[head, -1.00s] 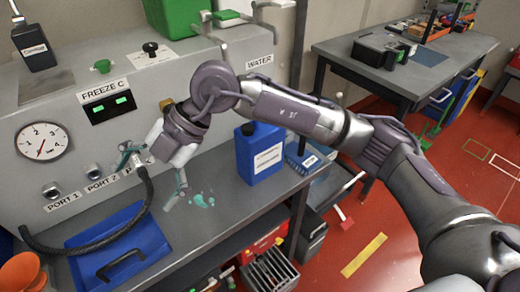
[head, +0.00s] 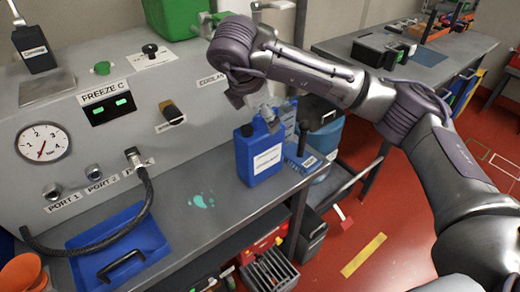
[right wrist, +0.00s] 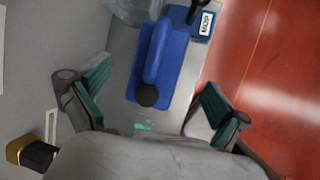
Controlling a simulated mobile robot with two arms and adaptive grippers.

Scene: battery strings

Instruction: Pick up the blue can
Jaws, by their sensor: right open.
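The blue can (head: 259,158), a jerrycan with a white label, stands upright on the grey bench. In the right wrist view the blue can (right wrist: 172,75) shows from above, with its long handle and a black cap. My right gripper (head: 264,112) is above the can's top in the head view, partly hidden by my arm. In the right wrist view my right gripper (right wrist: 157,78) is open, its green-padded fingers on either side of the can with gaps. Whether the fingers reach down to the handle's height cannot be told. My left gripper is out of view.
The grey panel (head: 85,155) with gauge and ports stands behind the bench. A black hose (head: 148,195) runs over a blue tray (head: 155,244). A blue box marked MOP (right wrist: 203,22) sits close by the can. A teal spill (head: 202,201) lies on the bench.

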